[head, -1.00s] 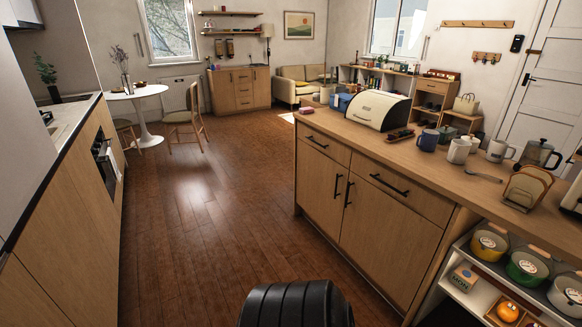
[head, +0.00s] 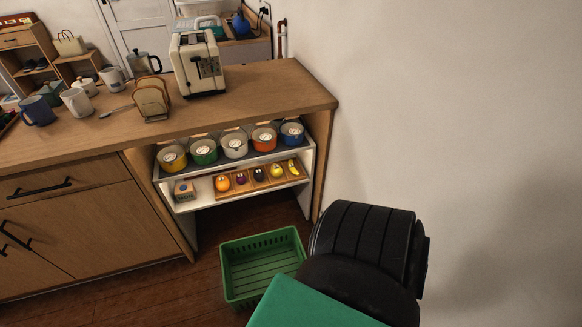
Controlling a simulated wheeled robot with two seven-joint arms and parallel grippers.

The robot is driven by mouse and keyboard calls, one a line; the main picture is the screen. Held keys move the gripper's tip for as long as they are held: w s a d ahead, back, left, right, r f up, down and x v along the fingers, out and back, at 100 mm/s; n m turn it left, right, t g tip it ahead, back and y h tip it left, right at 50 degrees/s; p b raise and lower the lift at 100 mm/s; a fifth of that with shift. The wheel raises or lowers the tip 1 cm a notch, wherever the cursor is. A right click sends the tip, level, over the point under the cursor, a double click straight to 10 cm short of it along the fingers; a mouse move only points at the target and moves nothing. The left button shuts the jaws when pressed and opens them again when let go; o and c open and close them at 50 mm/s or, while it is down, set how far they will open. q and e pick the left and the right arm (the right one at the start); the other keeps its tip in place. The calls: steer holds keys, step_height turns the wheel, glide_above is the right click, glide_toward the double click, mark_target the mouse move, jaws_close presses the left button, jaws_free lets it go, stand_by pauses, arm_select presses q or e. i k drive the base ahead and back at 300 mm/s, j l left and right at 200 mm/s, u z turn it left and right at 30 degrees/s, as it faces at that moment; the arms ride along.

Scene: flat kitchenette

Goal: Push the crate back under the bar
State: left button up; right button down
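The green slatted crate (head: 227,268) stands on the wooden floor in front of the open end of the bar (head: 270,87). It looks empty. Its far side is near the opening below the bar's lower shelf, and most or all of it is out in front. Its near right corner is hidden behind black and green shapes at the bottom of the view. Neither of my grippers shows in the head view.
Under the bar top, an upper shelf holds several coloured pots (head: 235,146); a lower one holds a fruit tray (head: 262,187) and a small box (head: 184,190). Dark free floor lies beneath. A bare wall (head: 450,120) is close on the right; cabinets (head: 90,225) stand left.

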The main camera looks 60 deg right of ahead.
mark_target(249, 264)
steer(key=z, duration=1.65)
